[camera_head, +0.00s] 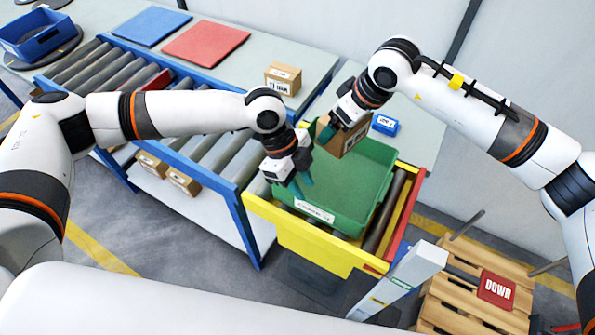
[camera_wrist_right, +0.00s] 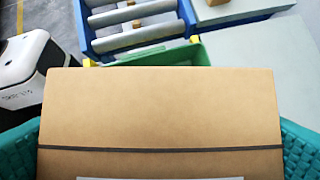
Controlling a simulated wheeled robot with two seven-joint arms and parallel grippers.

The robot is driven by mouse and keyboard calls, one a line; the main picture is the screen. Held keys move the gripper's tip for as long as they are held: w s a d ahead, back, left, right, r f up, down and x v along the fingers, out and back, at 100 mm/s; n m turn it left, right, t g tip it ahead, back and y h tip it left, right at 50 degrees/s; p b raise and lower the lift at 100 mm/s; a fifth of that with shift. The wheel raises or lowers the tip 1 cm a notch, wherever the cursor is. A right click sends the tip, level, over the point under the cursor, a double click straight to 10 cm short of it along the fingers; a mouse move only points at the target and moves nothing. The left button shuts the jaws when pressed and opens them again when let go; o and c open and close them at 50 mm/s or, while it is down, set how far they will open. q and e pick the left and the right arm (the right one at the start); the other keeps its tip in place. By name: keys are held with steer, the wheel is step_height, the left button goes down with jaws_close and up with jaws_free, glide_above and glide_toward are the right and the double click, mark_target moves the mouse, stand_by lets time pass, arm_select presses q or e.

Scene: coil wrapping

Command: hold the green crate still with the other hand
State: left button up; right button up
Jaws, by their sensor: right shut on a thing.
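The green crate (camera_head: 350,185) stands in a yellow-sided roller bay (camera_head: 315,245), with a white label on its near wall. My left gripper (camera_head: 300,184) points down with its teal fingers at the crate's near left corner. I cannot tell whether they grip the rim or how far apart they are. My right gripper (camera_head: 341,133) is shut on a brown carton (camera_head: 352,138) above the far part of the crate. In the right wrist view the carton (camera_wrist_right: 160,110) fills the space between both teal fingers. A green crate edge (camera_wrist_right: 150,58) shows behind it.
A roller conveyor (camera_head: 95,68) with blue rails runs in from the left. Another carton (camera_head: 283,78), a blue mat (camera_head: 152,26), a red mat (camera_head: 206,43) and a small blue box (camera_head: 385,125) lie on the tables. A wooden pallet (camera_head: 470,295) with a red DOWN sign (camera_head: 496,289) is at lower right.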

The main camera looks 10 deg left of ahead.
mark_target(320, 220)
arm_select(q)
steer(key=x, duration=0.9)
steer(key=shift+f, duration=0.1)
arm_select(e)
steer(key=shift+r, duration=0.1)
arm_select(q)
jaws_close()
stand_by(1.0)
